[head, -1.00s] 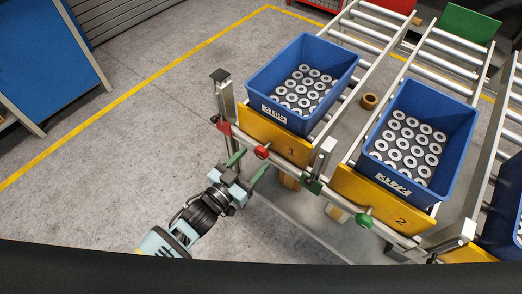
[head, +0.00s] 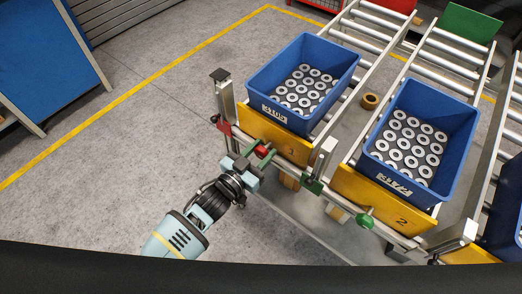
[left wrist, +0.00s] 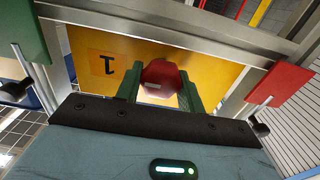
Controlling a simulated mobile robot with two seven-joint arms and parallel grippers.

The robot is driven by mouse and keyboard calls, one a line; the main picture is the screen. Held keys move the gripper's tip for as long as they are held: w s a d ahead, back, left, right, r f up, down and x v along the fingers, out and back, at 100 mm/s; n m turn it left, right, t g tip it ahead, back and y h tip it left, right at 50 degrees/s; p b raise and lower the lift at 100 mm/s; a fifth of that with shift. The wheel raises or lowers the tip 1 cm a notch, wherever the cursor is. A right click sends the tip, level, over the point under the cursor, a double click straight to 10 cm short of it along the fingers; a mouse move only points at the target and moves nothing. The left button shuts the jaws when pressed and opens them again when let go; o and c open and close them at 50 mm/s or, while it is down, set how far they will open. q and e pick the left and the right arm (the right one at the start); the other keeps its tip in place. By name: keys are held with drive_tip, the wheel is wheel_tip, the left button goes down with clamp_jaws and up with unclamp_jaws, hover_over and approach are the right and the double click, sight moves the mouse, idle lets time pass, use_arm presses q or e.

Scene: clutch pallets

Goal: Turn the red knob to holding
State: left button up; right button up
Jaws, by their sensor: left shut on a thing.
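The red knob (head: 262,151) sits at the front rail of lane 1, below the yellow plate marked 1 (head: 283,139). My left gripper (head: 256,158) is at the knob, with its green fingers one on each side of it. In the left wrist view the red knob (left wrist: 160,78) is between the two green fingers of my left gripper (left wrist: 160,90), which are shut on it. The finger tips partly hide the knob's sides. My right gripper is not in view.
Blue bins of metal rings stand on lane 1 (head: 346,62) and lane 2 (head: 466,112). A green knob (head: 364,221) is on the lane 2 rail. A red plate (left wrist: 281,82) and a green plate (left wrist: 21,42) flank my gripper.

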use_arm(q)
clamp_jaws()
drive_tip(key=shift+n, duration=0.4)
drive_tip(key=shift+n+p, duration=0.3)
drive_tip(key=shift+n, duration=0.6)
drive_tip(key=shift+a+n, duration=0.1)
drive_tip(key=shift+n, duration=2)
drive_tip(key=shift+f, duration=0.1)
